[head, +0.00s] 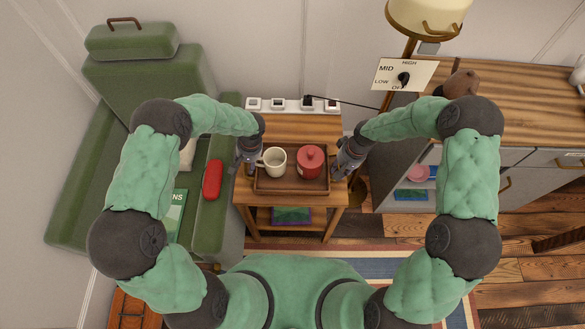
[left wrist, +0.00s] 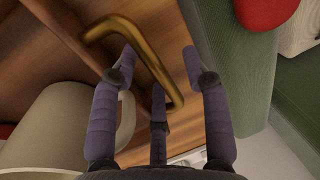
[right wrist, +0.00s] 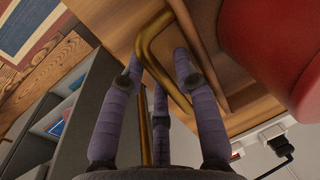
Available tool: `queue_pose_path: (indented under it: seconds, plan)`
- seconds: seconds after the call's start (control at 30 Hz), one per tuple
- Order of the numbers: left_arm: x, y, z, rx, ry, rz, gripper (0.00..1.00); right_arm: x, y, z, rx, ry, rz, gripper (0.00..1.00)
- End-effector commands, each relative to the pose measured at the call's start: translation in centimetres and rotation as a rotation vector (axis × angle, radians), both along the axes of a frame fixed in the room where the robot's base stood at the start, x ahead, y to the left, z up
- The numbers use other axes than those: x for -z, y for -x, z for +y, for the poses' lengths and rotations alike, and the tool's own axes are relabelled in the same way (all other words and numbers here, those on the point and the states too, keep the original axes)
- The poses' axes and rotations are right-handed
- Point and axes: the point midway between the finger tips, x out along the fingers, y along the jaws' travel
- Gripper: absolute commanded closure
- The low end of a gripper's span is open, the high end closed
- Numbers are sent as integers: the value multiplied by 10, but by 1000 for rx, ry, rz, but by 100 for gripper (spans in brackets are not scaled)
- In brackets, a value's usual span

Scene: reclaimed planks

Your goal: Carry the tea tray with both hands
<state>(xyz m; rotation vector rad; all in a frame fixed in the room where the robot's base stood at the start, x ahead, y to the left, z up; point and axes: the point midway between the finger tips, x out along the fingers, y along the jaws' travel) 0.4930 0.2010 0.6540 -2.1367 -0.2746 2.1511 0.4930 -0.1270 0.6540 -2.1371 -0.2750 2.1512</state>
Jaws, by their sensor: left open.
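The brown wooden tea tray (head: 292,187) rests on a small wooden side table. It carries a cream mug (head: 274,161) and a red lidded pot (head: 310,162). My left gripper (head: 248,168) is at the tray's left end. In the left wrist view its open fingers (left wrist: 160,55) straddle the brass left handle (left wrist: 148,52). My right gripper (head: 340,170) is at the tray's right end. In the right wrist view its fingers (right wrist: 157,58) stand apart on either side of the brass right handle (right wrist: 178,92), with a gap left. Fingertip contact is unclear.
The side table (head: 293,126) stands between a green sofa (head: 98,150) and a grey cabinet with a wooden top (head: 530,100). A power strip (head: 292,104) lies behind it. A red cushion-like object (head: 212,180) lies on the sofa. A striped rug (head: 380,262) covers floor in front.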

Motion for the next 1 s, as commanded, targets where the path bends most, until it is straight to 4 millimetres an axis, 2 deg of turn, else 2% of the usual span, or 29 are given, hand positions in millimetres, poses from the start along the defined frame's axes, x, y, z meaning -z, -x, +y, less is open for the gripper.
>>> queue_pose_path:
  seconds: [0.23,0.27,0.37,0.4,0.43,1.0]
  plan:
    - [0,0,0,0,0,0,53,0,0,0,0,0,0,69]
    - [0,0,0,0,0,0,56,0,0,0,0,0,0,72]
    - [0,0,0,-1,0,0,84,0,0,0,0,0,0,100]
    - [0,0,0,-1,0,0,96,0,0,0,0,0,0,100]
    - [0,0,0,-1,0,0,100,0,0,0,0,0,0,100]
    - [-7,-1,0,0,0,-3,100,-7,-1,0,1,0,-3,100]
